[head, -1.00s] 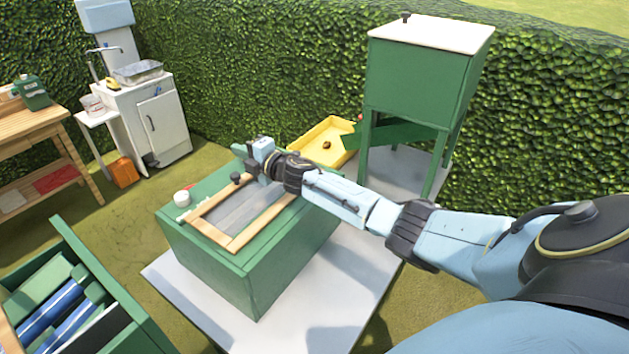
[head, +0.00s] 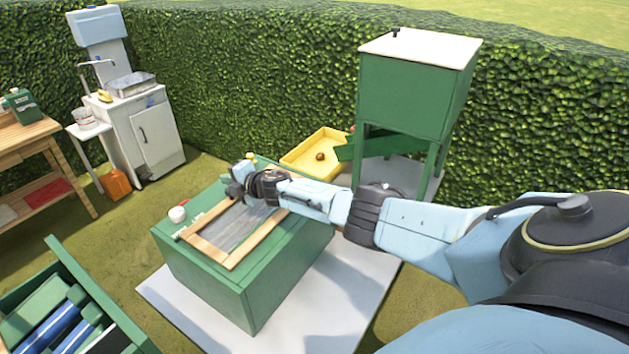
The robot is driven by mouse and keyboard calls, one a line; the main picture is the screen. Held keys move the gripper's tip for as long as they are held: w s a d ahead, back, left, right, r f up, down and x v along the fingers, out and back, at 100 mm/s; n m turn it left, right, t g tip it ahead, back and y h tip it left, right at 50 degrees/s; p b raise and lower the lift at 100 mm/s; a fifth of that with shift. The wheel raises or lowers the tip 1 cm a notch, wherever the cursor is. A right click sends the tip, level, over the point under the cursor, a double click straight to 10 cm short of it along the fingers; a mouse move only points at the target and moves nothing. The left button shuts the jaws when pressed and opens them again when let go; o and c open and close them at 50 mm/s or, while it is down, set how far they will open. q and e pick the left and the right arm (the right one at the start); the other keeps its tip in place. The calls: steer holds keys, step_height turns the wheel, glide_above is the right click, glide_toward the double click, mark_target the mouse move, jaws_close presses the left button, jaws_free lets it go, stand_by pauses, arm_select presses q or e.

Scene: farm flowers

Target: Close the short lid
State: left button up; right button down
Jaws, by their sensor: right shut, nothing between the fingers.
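The short lid (head: 209,251) is a light wooden frame around a grey panel. It lies flat or nearly flat over the top of the low green box (head: 205,284); I cannot tell whether a small gap is left. My right gripper (head: 239,178) is shut and empty, at the lid's far left part, beside a dark knob (head: 235,190). I cannot tell whether it touches the lid or knob. My right forearm crosses above the box and hides the lid's far right part. My left gripper is not in view.
A small white and red item (head: 177,214) sits on the box's left rim. A tall green bin (head: 408,98) and a yellow tray (head: 305,158) stand behind. An open green crate (head: 100,290) is at lower left. A pale slab (head: 345,300) lies under the box.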

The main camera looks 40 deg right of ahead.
steer(key=shift+w+a+f+g, duration=0.1)
steer(key=shift+w+f+g, duration=0.15)
steer(key=shift+f, duration=0.25)
steer(key=shift+p, duration=0.3)
step_height(320, 180, up, 14)
steer(key=p, duration=0.5)
steer(key=shift+s+p, duration=0.4)
stand_by(0.4)
steer(key=shift+f, duration=0.1)
